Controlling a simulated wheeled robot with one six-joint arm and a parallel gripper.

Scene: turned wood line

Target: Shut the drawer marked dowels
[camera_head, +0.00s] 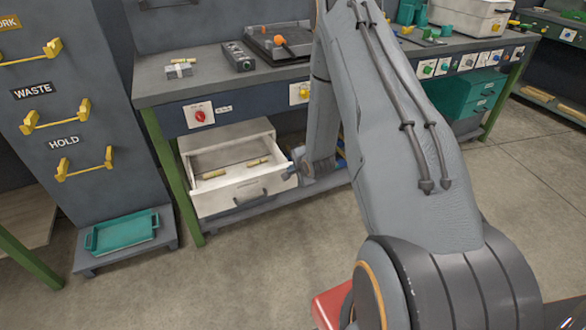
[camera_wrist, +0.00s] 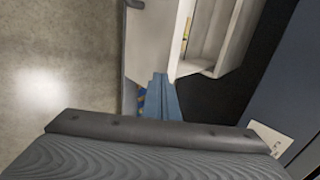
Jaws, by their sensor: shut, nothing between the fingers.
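A white drawer (camera_head: 243,194) stands pulled out from its grey-white cabinet (camera_head: 226,135) under the workbench in the head view. Several light wooden pieces lie inside it. Its dark handle is on the front, and I cannot read a dowels marking. My gripper (camera_head: 292,174) is beside the right end of the drawer front, partly hidden by my arm. In the wrist view my gripper's blue fingers (camera_wrist: 160,92) are shut and empty, close to the corner of the drawer (camera_wrist: 155,35). I cannot tell whether they touch it.
The workbench (camera_head: 200,85) stands above the drawer, with a green leg (camera_head: 172,175) to its left. A dark cabinet with yellow handles (camera_head: 85,165) and a teal tray (camera_head: 121,232) are farther left. The floor (camera_head: 270,270) in front is clear.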

